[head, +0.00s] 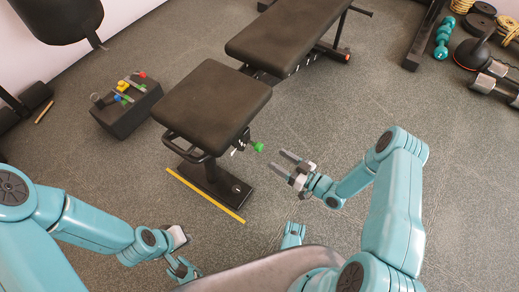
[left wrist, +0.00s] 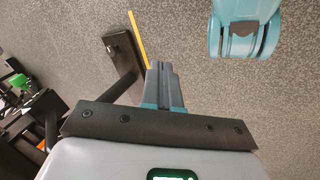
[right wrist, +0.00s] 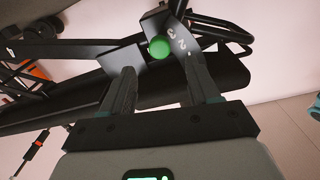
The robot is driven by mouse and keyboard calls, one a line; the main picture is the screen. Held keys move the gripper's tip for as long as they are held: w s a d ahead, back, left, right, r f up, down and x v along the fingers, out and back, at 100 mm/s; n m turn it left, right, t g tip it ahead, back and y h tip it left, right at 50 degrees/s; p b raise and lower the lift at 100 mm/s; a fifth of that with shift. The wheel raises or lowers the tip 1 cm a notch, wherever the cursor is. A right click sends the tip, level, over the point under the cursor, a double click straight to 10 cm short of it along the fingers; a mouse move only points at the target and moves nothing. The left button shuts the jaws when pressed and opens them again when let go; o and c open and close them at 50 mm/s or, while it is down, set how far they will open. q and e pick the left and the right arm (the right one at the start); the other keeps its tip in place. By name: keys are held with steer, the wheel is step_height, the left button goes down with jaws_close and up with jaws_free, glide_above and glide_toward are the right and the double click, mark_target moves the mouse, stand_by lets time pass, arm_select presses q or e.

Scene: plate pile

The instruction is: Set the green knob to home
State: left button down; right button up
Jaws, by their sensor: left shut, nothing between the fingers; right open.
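The green knob (head: 258,147) sticks out from the side of the black padded seat's frame (head: 212,105). My right gripper (head: 281,160) is open and empty, a little to the right of the knob, with its fingers pointing towards it. In the right wrist view the round green knob (right wrist: 160,47) shows between and beyond the open fingers (right wrist: 160,72), in front of a dark plate with white numbers (right wrist: 178,40). I cannot read where the knob is set. My left gripper (left wrist: 162,68) is shut and empty, low near the floor, away from the knob.
A yellow strip (head: 205,195) lies on the floor in front of the seat's foot. A black box (head: 125,118) with coloured-handled items stands at left. A longer bench (head: 285,38) is behind. Weights (head: 483,55) lie at far right.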

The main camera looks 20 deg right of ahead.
steer(key=b+x, duration=0.2)
steer(key=x, duration=0.7)
steer(key=shift+w, duration=0.15)
arm_select(q)
steer(key=w+f, duration=0.2)
steer(key=f, duration=0.1)
steer(key=shift+a+t, duration=0.2)
steer(key=shift+t, duration=0.2)
arm_select(e)
steer(key=shift+c, duration=0.2)
jaws_close()
arm_select(q)
steer(key=shift+w+r, duration=0.1)
steer(key=shift+r, duration=0.05)
